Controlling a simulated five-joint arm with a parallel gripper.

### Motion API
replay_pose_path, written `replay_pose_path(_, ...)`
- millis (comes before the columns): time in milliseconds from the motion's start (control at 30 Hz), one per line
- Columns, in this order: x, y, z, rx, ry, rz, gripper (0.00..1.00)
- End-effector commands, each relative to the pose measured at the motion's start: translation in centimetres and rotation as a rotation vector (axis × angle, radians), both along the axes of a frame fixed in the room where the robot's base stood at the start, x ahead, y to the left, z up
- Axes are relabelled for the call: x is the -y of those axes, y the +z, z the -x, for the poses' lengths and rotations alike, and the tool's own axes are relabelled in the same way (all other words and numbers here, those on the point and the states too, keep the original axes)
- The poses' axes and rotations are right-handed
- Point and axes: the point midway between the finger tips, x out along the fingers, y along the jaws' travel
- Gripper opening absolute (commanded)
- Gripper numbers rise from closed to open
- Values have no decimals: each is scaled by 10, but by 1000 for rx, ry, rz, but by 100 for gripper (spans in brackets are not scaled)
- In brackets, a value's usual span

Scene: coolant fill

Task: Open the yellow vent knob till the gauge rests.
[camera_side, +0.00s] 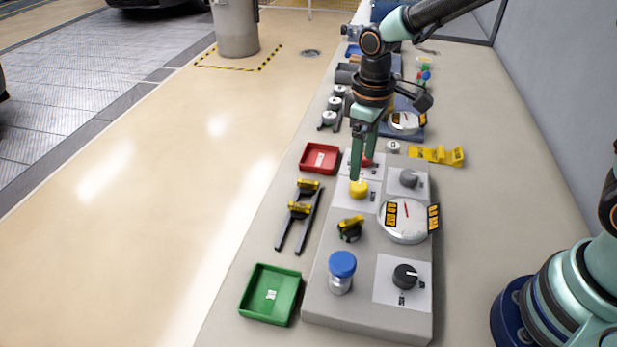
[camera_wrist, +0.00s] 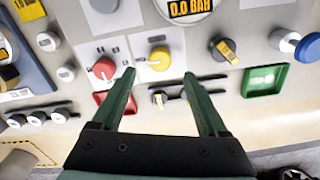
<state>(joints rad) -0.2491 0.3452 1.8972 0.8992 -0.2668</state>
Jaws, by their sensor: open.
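The round yellow vent knob (camera_side: 358,190) sits on a white plate of the grey panel. In the wrist view the yellow knob (camera_wrist: 159,60) shows just beyond and between my fingertips. My gripper (camera_side: 357,176) is open and empty, with its green fingers pointing down right over the knob. In the wrist view my gripper (camera_wrist: 159,73) has its fingers spread apart. I cannot tell whether a finger touches the knob. The round white gauge (camera_side: 404,222) has a red needle and yellow-on-black labels. In the wrist view the gauge (camera_wrist: 187,10) is cut off and its label reads 0.0 BAR.
A red knob (camera_wrist: 104,69) is close beside the left finger. Red (camera_side: 303,158) and green (camera_side: 247,300) trays stand left.

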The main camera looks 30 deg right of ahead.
Motion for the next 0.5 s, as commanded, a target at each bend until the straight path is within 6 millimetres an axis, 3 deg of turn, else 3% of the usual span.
replay_pose_path(200,0,41,-1,5,0,-2,76)
replay_pose_path(500,0,61,0,1,0,0,76)
